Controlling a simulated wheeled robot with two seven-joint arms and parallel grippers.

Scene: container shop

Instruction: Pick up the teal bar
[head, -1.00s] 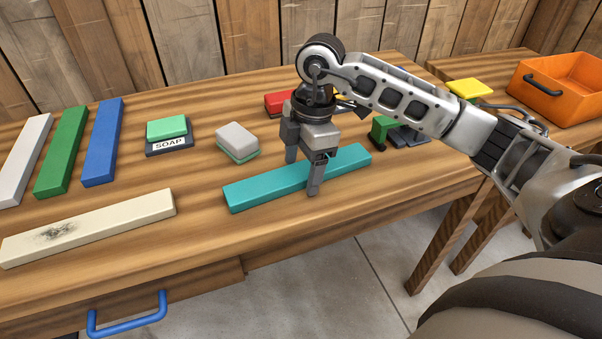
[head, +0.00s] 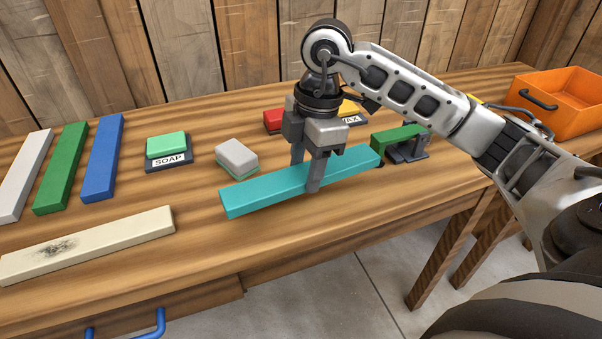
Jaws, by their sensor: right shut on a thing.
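The teal bar (head: 250,190) is a long flat block in the middle of the head view. My right gripper (head: 305,186) points down over it, with one finger in front of the bar and one behind it. It is shut on the bar near its middle. The bar appears to be held a little above the table, its left end nearer to me. The fingers hide part of its middle. My left gripper is not in view.
White (head: 24,178), green (head: 62,168) and blue (head: 103,158) bars lie left on the wooden table (head: 200,260). A stained cream bar (head: 90,247), a soap block (head: 167,146), a grey-topped sponge (head: 237,157) and a green-topped stand (head: 398,138) are near. An orange bin (head: 560,105) stands right.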

